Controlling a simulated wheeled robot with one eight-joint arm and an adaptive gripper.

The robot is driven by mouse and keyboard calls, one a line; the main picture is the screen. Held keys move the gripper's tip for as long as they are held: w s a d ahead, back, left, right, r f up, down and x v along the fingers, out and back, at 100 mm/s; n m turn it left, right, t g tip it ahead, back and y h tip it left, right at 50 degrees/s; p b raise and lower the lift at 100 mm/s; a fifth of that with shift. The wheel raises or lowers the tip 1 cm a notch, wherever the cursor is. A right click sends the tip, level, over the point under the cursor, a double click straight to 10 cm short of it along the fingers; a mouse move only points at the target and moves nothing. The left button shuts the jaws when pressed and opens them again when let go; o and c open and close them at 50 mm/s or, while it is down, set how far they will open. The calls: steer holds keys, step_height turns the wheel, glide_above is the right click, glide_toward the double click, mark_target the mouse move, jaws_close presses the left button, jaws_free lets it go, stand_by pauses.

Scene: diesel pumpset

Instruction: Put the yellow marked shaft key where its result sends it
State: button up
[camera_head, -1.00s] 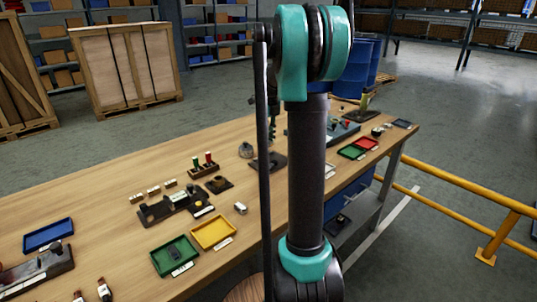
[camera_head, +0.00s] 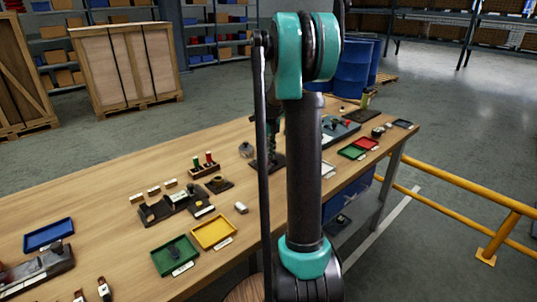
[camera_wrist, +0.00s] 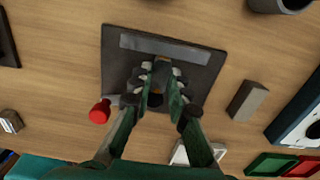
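In the wrist view, my gripper (camera_wrist: 159,77) is over a dark square plate (camera_wrist: 117,75) with a grey bar along one edge. The two fingers are near each other. Something small and brownish shows between the tips, but I cannot tell whether it is held. A red knob (camera_wrist: 100,111) is at the plate's left corner. In the head view the same plate (camera_head: 278,160) is partly hidden by my arm. I cannot pick out the yellow marked shaft key for certain. A green tray (camera_head: 175,256) and a yellow tray (camera_head: 214,232) lie near the bench's front edge.
A grey block (camera_wrist: 247,101) lies right of the plate. A blue tray (camera_head: 49,234) is at the left. A smaller green tray (camera_head: 352,152) and red tray (camera_head: 367,143) are on the right. A dark fixture (camera_head: 176,206) stands mid-bench. A yellow rail (camera_head: 460,183) runs beside the bench.

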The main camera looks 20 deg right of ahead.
steer(key=o, duration=0.4)
step_height(320, 180, up, 12)
steer(key=shift+r, duration=0.15)
stand_by(0.4)
